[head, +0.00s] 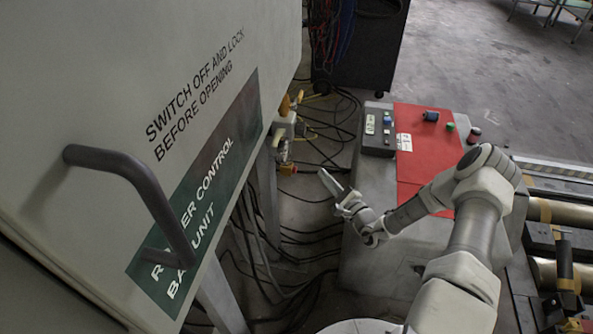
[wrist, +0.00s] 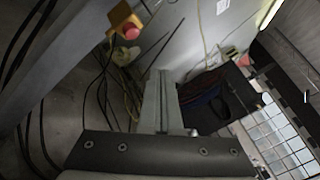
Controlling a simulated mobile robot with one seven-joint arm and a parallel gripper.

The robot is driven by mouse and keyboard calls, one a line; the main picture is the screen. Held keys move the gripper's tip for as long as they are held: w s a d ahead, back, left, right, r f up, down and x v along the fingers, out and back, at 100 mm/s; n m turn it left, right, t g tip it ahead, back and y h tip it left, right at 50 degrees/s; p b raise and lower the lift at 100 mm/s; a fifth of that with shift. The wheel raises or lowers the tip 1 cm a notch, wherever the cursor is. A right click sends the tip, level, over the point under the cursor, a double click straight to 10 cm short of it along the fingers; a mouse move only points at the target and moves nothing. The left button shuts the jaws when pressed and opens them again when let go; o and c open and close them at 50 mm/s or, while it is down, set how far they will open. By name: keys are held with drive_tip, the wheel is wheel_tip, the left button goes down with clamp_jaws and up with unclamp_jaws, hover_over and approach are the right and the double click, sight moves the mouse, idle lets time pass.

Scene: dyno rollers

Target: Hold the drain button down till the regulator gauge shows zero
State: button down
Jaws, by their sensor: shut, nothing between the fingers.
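My gripper (head: 325,176) is in the middle of the head view, with its fingers shut and empty, pointing up and left toward the cabinet side. In the wrist view its closed fingers (wrist: 160,76) point up the picture. A pale fitting with yellow-orange parts (head: 285,127), possibly the regulator, is by the cabinet's edge; my gripper is apart from it, to its lower right. A small orange part (head: 287,168) hangs below it. The wrist view shows a yellow-orange piece (wrist: 120,17) with a red round knob (wrist: 131,31), left of the fingertips. I cannot make out the drain button or the gauge face.
The large grey cabinet (head: 90,60) with a bent handle (head: 120,165) fills the left. Loose black cables (head: 300,238) lie on the floor below. Metal rollers (head: 555,212) are at right.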

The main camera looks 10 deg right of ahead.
drive_tip(key=shift+w+a, duration=0.25)
drive_tip(key=shift+a, duration=0.55)
drive_tip(key=shift+w+a, duration=0.3)
drive_tip(key=shift+a, duration=0.45)
drive_tip(key=shift+w+a, duration=0.25)
drive_tip(key=shift+a, duration=0.55)
drive_tip(key=shift+a, duration=0.1)
drive_tip(key=shift+w+a, duration=0.1)
drive_tip(key=shift+a, duration=0.2)
drive_tip(key=shift+w+a+p, duration=0.15)
drive_tip(key=shift+a+p, duration=0.2)
drive_tip(key=shift+a, duration=0.15)
idle(1.7)
drive_tip(key=shift+d, duration=0.1)
drive_tip(key=shift+s+d, duration=0.25)
drive_tip(key=shift+d, duration=0.5)
drive_tip(key=shift+s+d+p, duration=0.15)
drive_tip(key=shift+s+d, duration=0.1)
drive_tip(key=shift+d, duration=0.55)
drive_tip(key=shift+s+d+p, duration=0.2)
drive_tip(key=shift+s+d, duration=0.1)
drive_tip(key=shift+d, duration=0.55)
drive_tip(key=shift+s+d+p, duration=0.15)
drive_tip(key=shift+s+d, duration=0.1)
drive_tip(key=shift+d, duration=0.55)
